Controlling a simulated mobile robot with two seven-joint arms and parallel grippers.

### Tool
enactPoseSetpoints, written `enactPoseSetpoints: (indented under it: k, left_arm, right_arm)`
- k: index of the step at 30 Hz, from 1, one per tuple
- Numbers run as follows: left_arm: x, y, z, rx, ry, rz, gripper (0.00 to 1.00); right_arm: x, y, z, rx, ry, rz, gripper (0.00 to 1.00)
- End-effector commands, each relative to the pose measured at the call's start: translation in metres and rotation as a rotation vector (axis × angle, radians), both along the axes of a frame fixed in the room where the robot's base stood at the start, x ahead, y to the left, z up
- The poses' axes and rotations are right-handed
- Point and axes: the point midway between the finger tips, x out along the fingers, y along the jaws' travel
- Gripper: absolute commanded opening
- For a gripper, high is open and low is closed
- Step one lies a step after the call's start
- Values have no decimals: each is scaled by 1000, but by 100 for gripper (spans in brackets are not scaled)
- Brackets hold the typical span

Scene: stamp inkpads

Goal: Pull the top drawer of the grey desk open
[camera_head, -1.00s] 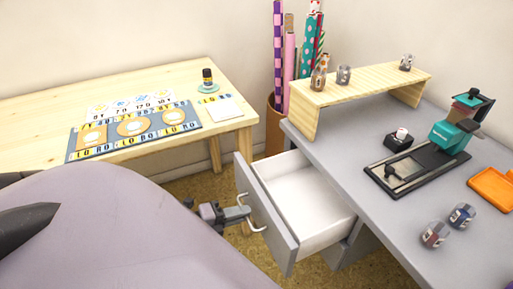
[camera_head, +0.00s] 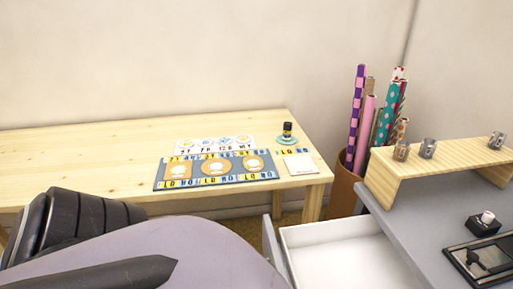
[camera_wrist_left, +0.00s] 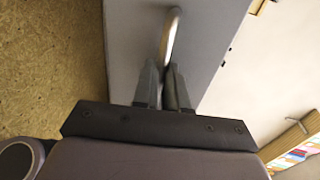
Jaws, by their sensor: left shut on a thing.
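The top drawer (camera_head: 340,258) of the grey desk (camera_head: 408,232) stands open at the lower right of the head view. Its white inside shows and looks empty; the bottom of the view cuts it off. In the left wrist view the grey drawer front (camera_wrist_left: 212,45) carries a curved metal handle (camera_wrist_left: 173,32). My left gripper (camera_wrist_left: 164,68) is shut on this handle. In the head view my arm hides the left gripper and the handle. My right gripper is in neither current view.
A wooden table (camera_head: 80,140) at the left holds a patterned mat (camera_head: 160,176) and a small dark bottle (camera_head: 287,130). A bin (camera_head: 343,190) of wrapping rolls stands between table and desk. A wooden shelf (camera_head: 440,160) and a black inkpad (camera_head: 484,224) are on the desk.

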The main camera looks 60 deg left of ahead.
Motion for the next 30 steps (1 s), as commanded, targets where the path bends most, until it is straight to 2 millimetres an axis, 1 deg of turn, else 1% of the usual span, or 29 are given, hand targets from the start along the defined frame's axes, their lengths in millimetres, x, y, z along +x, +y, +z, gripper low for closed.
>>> enactPoseSetpoints:
  k: [2,3,5,13,16,20,27,30]
  left_arm:
    - [0,0,0,0,0,1,0]
    - [0,0,0,0,0,1,19]
    - [0,0,0,0,0,1,38]
    - [0,0,0,0,0,0,38]
    - [-4,2,1,1,1,1,38]
    - [-18,7,4,1,4,1,38]
    - [-51,21,11,1,3,1,38]
    - [-60,25,14,0,1,0,38]
  right_arm:
    - [0,0,0,1,0,-1,44]
    - [0,0,0,1,0,-1,44]
    - [0,0,0,2,-1,-1,44]
    - [0,2,1,7,0,-4,44]
    - [0,2,1,7,0,-4,44]
    - [0,2,2,7,0,-4,44]
    - [0,3,4,7,-3,-2,44]
    - [0,3,4,7,-4,-2,44]
